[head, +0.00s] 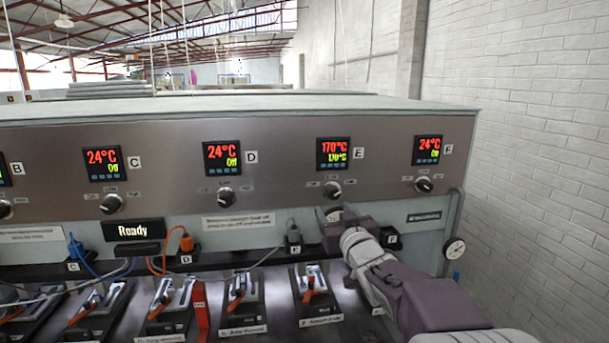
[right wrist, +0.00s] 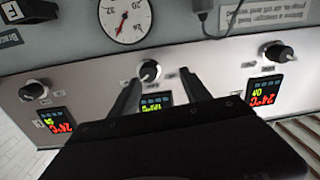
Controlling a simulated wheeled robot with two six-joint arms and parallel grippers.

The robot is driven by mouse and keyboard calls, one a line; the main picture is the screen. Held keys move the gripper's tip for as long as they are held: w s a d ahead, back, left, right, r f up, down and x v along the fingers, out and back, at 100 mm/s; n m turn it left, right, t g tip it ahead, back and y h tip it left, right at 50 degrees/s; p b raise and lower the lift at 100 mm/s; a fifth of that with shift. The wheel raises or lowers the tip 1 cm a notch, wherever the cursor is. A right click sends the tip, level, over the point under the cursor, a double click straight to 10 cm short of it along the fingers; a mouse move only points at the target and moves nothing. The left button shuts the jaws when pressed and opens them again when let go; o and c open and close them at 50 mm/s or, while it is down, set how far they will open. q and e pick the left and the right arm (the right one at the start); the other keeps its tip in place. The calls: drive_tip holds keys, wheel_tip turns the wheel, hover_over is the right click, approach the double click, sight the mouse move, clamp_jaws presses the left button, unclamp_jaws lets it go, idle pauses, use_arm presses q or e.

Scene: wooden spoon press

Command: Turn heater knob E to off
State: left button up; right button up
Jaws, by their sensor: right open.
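Heater knob E (head: 331,190) is a black round knob on the grey panel, below the E display (head: 334,153), which reads 170°C in red and 170°C in green. My right gripper (head: 338,212) is just below the knob in the head view, mostly hidden behind its own wrist. In the right wrist view, which is upside down, my right gripper (right wrist: 159,76) is open and empty. Knob E (right wrist: 149,71) shows between its fingertips, nearer the left one. I cannot tell the remaining distance. The left gripper is not in view.
Knob D (head: 226,196) and knob F (head: 424,185) flank knob E; their displays read 24°C and Off. A round gauge (right wrist: 126,18) is near knob E. Plugs and cables line the ledge below. A white brick wall (head: 540,150) stands at right.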

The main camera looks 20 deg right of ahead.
sight(335, 195)
drive_tip(key=s+d+r, duration=0.2)
drive_tip(key=s, duration=0.1)
drive_tip(key=shift+h, duration=0.3)
drive_tip(key=p+x, duration=0.1)
drive_tip(key=x, duration=0.2)
drive_tip(key=p+x, duration=0.1)
drive_tip(key=x, duration=0.2)
drive_tip(key=f+p+x, duration=0.1)
drive_tip(key=x, duration=0.2)
drive_tip(key=shift+a+p, duration=0.3)
drive_tip(key=shift+w+d+m, duration=0.2)
drive_tip(key=shift+w+m, duration=0.05)
drive_tip(key=shift+m, duration=0.05)
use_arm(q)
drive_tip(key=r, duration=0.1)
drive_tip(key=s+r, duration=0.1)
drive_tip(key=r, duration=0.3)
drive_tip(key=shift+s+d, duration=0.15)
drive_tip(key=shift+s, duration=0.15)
use_arm(e)
drive_tip(key=shift+a, duration=0.1)
drive_tip(key=shift+c, duration=0.8)
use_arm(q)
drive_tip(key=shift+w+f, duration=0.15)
use_arm(e)
drive_tip(key=shift+w+f, duration=0.1)
drive_tip(key=shift+w, duration=0.05)
clamp_jaws()
